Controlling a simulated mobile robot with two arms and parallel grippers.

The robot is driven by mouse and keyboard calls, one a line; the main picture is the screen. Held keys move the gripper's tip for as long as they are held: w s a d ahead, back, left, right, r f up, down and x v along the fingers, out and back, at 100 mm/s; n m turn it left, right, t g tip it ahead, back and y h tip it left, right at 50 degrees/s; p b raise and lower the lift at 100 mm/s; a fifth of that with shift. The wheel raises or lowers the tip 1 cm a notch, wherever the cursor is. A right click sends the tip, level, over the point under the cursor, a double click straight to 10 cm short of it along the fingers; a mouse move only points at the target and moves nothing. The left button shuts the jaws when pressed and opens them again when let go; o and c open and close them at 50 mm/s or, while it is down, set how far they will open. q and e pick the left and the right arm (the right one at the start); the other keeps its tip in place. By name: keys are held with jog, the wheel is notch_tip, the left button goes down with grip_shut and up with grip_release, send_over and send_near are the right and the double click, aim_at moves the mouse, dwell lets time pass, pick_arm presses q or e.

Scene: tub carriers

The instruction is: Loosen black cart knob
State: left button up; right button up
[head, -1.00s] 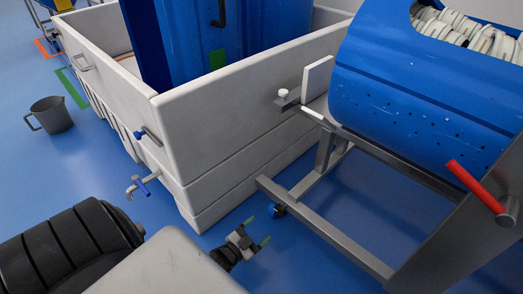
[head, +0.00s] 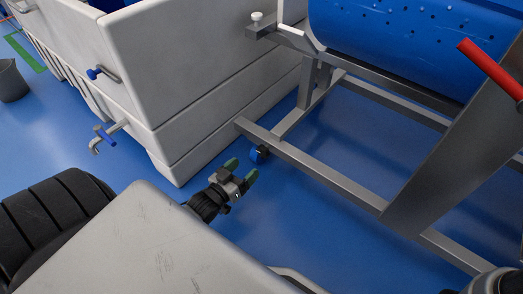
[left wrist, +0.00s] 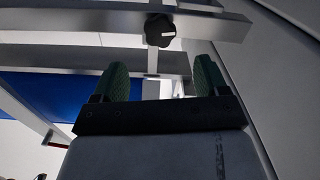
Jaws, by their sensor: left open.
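The black cart knob (left wrist: 159,30) shows in the left wrist view, a lobed knob with a small white mark, on a grey metal bar of the cart frame. My left gripper (head: 242,170) is open and empty, its green fingertips spread, low beside the cart frame (head: 330,180) in the head view. In the left wrist view the left gripper (left wrist: 162,75) points toward the knob, which lies beyond the fingertips and roughly between them, apart from them. In the head view I cannot pick out the knob for certain. My right gripper is not in view.
A blue drum (head: 400,40) and red handle (head: 490,68) are at right. A grey jug (head: 12,80) stands far left.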

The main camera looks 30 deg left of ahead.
aim_at(261, 152)
pick_arm(q)
jog(key=w+b, duration=0.1)
jog(key=w, duration=0.1)
jog(key=w+b, duration=0.2)
jog(key=w, duration=0.1)
jog(key=w+b, duration=0.2)
jog(key=w, duration=0.1)
jog(key=shift+w+d+f, duration=0.15)
jog(key=shift+w+d, duration=0.1)
jog(key=shift+d, duration=0.05)
jog(key=shift+w, duration=0.35)
